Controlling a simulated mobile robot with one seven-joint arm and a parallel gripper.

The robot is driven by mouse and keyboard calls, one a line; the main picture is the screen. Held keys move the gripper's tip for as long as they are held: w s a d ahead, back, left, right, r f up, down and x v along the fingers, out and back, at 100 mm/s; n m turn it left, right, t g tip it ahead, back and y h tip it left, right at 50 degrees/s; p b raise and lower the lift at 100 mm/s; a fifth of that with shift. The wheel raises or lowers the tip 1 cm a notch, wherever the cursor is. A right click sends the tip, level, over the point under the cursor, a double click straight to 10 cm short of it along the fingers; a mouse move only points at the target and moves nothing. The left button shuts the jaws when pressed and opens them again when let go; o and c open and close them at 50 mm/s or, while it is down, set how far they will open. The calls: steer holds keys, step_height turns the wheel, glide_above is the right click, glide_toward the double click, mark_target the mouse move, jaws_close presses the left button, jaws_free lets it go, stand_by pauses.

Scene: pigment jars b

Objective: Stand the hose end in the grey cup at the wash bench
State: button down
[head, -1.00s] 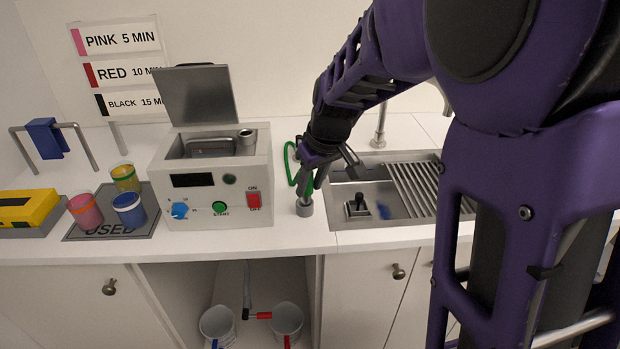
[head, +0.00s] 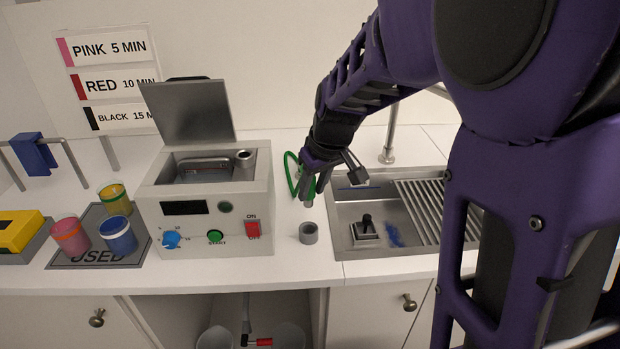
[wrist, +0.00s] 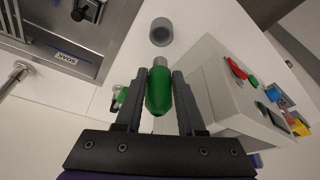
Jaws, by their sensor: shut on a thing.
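The grey cup (head: 308,233) stands upright on the white bench, between the white machine and the sink. Its open top also shows in the wrist view (wrist: 162,29). My gripper (head: 307,200) is shut on the green hose end (wrist: 159,92), whose pale tip points toward the cup. The hose end is outside the cup, on its far side, with a gap between them. The green hose (head: 290,172) loops behind my gripper; my fingers hide much of the hose end in the head view.
The white machine (head: 205,215) with its raised lid stands close on the left. The metal sink (head: 375,243) with a ribbed drainer is on the right, with a tap (head: 388,150) behind. Several coloured jars stand on the dark USED mat (head: 95,261) at far left.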

steer(key=shift+f+b, duration=2.45)
steer(key=shift+f, duration=0.45)
steer(key=shift+f+b, duration=1.9)
steer(key=shift+f, duration=0.2)
steer(key=shift+c, duration=2.2)
jaws_free()
steer(key=shift+r, duration=0.1)
